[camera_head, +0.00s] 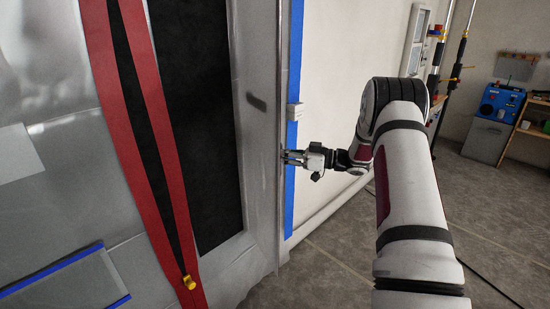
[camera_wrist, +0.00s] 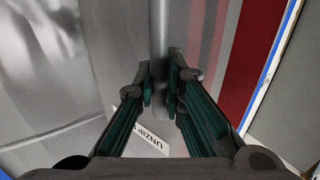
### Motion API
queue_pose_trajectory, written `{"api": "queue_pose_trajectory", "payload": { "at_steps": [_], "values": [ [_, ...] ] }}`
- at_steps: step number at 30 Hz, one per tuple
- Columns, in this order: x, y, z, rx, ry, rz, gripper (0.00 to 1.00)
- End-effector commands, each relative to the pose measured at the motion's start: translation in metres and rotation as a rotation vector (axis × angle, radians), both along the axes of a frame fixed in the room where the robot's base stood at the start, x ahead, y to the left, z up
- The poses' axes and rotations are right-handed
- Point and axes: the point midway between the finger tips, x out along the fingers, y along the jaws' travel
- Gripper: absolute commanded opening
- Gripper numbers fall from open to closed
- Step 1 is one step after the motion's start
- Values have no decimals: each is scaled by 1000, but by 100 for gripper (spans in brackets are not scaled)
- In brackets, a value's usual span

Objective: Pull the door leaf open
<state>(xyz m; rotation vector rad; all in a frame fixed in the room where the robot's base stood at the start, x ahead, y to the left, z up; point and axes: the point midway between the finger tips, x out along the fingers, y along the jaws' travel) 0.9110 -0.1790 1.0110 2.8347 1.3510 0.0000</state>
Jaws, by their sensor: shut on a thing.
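A grey door leaf (camera_head: 246,60) with a dark panel stands left of centre in the head view. A slim upright metal bar (camera_head: 280,110) runs along its right side. My gripper (camera_head: 288,157) reaches this bar from the right. In the wrist view, the round upright bar (camera_wrist: 159,28) passes between the fingertips of my gripper (camera_wrist: 160,82), which are closed around it. The exact contact is partly hidden by the fingers.
Red zipper strips (camera_head: 105,60) hang on clear sheeting (camera_head: 45,75) at left. Blue tape (camera_head: 295,60) edges a pale wall (camera_head: 345,50) beside my gripper. A white pipe (camera_head: 330,209) lies low along the wall. Open floor (camera_head: 330,265) shows at lower middle.

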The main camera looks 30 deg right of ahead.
Motion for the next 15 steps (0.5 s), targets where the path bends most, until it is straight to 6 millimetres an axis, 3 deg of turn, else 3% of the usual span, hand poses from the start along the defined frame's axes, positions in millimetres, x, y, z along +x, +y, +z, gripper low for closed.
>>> {"api": "queue_pose_trajectory", "payload": {
  "at_steps": [12, 15],
  "values": [
    [0, -2, 1, 0, -1, -2, 0],
    [0, -2, 1, 0, -1, -2, 28]
  ]
}}
